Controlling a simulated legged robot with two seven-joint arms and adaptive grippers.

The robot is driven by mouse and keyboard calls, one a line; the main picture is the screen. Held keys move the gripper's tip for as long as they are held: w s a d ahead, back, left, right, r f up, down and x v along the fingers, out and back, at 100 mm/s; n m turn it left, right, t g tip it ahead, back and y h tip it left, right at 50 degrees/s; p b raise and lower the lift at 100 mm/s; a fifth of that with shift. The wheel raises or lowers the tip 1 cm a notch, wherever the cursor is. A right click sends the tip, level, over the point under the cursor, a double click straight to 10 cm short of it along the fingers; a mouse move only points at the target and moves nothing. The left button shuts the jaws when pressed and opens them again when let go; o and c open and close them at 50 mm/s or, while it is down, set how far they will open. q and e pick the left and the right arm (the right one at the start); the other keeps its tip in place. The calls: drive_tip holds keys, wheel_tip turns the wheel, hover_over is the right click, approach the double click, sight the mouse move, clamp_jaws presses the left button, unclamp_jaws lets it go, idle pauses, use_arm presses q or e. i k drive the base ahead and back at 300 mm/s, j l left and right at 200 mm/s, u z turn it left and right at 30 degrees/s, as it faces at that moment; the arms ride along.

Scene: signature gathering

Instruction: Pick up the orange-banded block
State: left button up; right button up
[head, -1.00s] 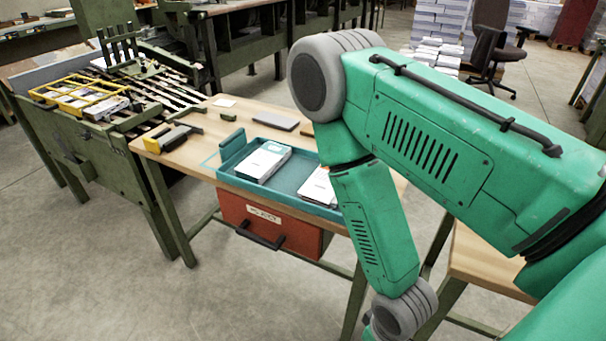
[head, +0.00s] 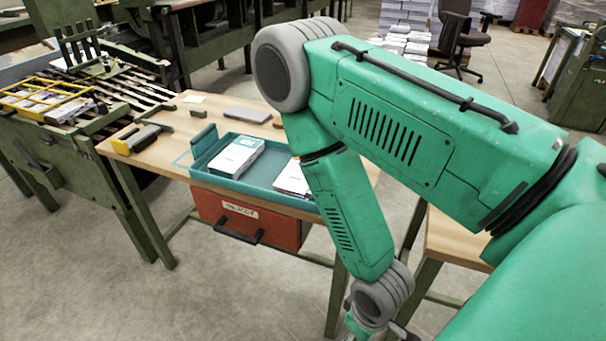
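I cannot make out an orange-banded block in the head view. My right arm crosses the right half of the picture and may hide part of the table. My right gripper (head: 374,329) is at the bottom edge, low in front of the table and largely cut off, so its opening is not clear. My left gripper is out of view.
A wooden table (head: 168,166) bears a teal tray (head: 212,179) with white paper stacks (head: 236,157). A yellow-and-black tool (head: 140,136), a grey slab (head: 248,115) and small dark blocks lie around it. A red drawer (head: 282,233) hangs below. Machine left; chair behind.

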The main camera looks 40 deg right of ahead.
sight(292, 182)
drive_tip(key=i+z, duration=0.1)
drive_tip(key=z, duration=1.5)
